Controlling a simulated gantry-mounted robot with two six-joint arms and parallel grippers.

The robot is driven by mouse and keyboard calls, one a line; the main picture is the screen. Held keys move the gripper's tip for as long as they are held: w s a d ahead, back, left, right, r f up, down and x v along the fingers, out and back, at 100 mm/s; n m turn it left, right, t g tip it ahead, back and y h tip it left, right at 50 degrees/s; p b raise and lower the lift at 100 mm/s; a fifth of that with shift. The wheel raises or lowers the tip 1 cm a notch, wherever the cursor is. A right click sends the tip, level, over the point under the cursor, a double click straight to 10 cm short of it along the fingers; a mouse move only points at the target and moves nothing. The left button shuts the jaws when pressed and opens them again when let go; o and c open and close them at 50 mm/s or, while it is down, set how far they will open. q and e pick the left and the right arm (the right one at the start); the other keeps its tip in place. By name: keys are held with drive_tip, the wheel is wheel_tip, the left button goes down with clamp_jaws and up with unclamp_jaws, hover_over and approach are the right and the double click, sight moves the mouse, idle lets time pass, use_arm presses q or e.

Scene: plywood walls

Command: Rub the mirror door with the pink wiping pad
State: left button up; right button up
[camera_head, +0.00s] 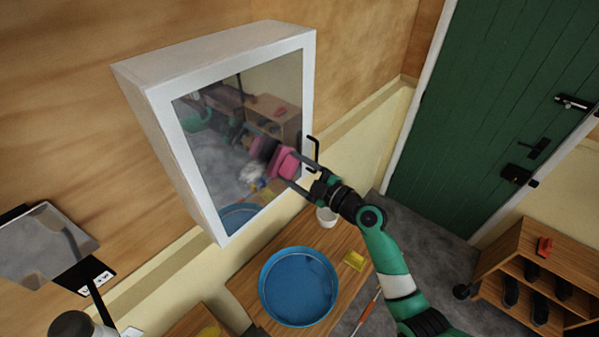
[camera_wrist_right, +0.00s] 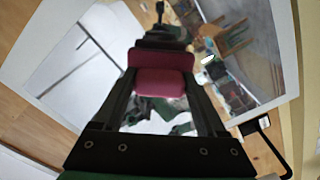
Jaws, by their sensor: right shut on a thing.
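The mirror door (camera_head: 215,110) is the front of a white wall cabinet (camera_head: 145,85), with a white frame and a dark handle (camera_head: 313,148) on its right side. It is closed. My right gripper (camera_head: 289,168) is shut on the pink wiping pad (camera_head: 284,162) at the lower right part of the glass. The pad is also between the fingers in the right wrist view (camera_wrist_right: 161,82), close to its reflection. I cannot tell whether the pad touches the glass. My left gripper is not in view.
A blue round basin (camera_head: 298,287) stands on a wooden table (camera_head: 243,287) below the cabinet. A green door (camera_head: 500,90) and a wooden shelf (camera_head: 505,262) are at the right.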

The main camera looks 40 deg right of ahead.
drive_tip(key=shift+w+b, duration=0.9)
drive_tip(key=shift+w, duration=0.15)
idle(0.4)
